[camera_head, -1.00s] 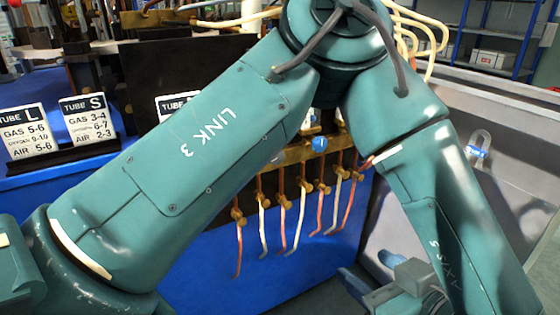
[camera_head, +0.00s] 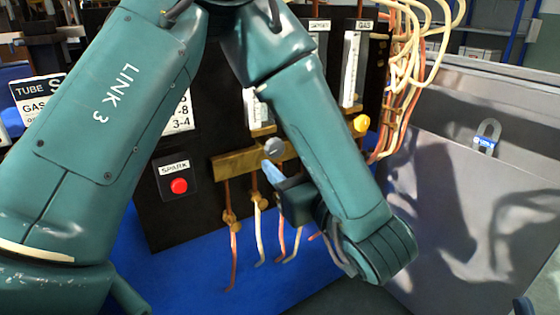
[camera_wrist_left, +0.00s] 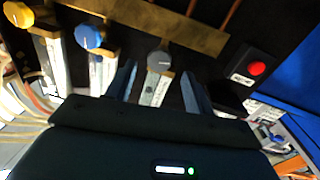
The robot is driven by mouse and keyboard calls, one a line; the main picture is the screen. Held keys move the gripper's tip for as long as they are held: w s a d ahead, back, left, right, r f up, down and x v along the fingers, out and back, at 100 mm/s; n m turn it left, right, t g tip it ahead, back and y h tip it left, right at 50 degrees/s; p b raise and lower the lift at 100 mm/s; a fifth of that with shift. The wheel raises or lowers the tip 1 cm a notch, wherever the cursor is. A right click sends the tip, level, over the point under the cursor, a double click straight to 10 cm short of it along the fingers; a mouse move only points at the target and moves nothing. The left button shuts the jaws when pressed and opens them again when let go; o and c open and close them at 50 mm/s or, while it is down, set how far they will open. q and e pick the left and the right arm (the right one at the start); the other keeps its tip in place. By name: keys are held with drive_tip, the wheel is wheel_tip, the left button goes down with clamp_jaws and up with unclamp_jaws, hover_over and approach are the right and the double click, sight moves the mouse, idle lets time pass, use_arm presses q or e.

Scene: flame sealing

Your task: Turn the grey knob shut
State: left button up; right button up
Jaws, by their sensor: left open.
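My left gripper (camera_head: 271,174) is open and just below the knob in the head view. In the left wrist view, its two dark blue fingers (camera_wrist_left: 158,72) stand apart, one to each side of the knob; I cannot tell whether they touch it. My right gripper is out of view.
A yellow knob (camera_head: 361,123) is to the right. A blue knob (camera_wrist_left: 90,37) is beside the grey one in the wrist view. A red spark button (camera_head: 179,186) is left. Thin tubes hang below the brass bar (camera_head: 232,164). Pale hoses (camera_head: 420,75) loop at the right.

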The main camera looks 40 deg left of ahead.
sight(277, 150)
use_arm(q)
drive_tip(key=shift+b+x, duration=0.4)
drive_tip(key=shift+x, duration=1.8)
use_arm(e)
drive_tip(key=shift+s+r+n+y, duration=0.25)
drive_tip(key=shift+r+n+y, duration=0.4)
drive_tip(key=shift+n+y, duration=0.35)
use_arm(q)
drive_tip(key=c, duration=1)
drive_tip(key=shift+o, duration=0.2)
drive_tip(key=shift+r+p, duration=0.1)
drive_tip(key=shift+p, duration=0.25)
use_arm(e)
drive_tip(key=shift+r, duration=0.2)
